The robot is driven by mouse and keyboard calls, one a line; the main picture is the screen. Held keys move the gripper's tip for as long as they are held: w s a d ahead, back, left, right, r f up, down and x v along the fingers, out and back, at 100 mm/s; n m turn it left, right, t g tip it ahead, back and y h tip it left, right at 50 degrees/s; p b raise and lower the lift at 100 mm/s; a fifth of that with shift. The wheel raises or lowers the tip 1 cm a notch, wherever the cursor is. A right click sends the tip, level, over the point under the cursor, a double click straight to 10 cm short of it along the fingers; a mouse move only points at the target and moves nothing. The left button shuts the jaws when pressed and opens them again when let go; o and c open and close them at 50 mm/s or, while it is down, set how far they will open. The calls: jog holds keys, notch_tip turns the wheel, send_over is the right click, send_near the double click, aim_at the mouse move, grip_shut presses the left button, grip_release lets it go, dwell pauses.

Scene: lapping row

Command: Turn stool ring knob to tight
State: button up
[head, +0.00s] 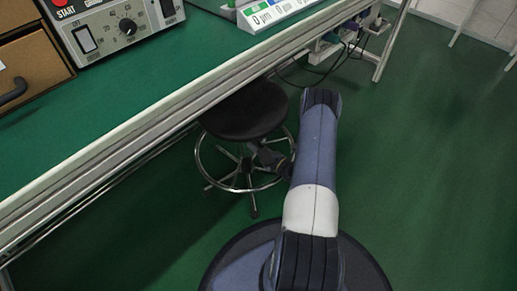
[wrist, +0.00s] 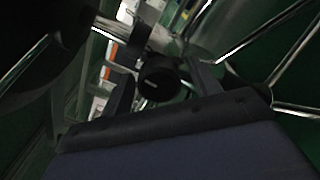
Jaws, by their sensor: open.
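The black stool (head: 243,108) stands under the front edge of the green bench, with a round seat and a chrome foot ring (head: 199,160). The stool ring knob (wrist: 158,80) is a short black cylinder with a small pale mark on its face. In the wrist view it shows between the two fingers of my gripper (wrist: 163,88). The fingers are open, with a gap visible on each side of the knob; I cannot tell how deep it sits between them. In the head view my gripper (head: 268,157) is beside the stool column, below the seat, and the knob is hidden.
The green bench (head: 150,75) with a pale front rail runs above and left of the stool. A control box (head: 115,30) and a brown drawer unit (head: 30,70) stand on it. Cables hang under its far end. The green floor at right is clear.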

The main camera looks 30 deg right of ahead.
jog(key=c, duration=1)
jog(key=shift+n+b, duration=0.35)
jog(key=shift+n, duration=0.45)
jog(key=o, duration=1)
jog(key=p+v, duration=0.3)
jog(key=v, duration=0.7)
jog(key=shift+s+d, duration=0.15)
jog(key=shift+s, duration=0.2)
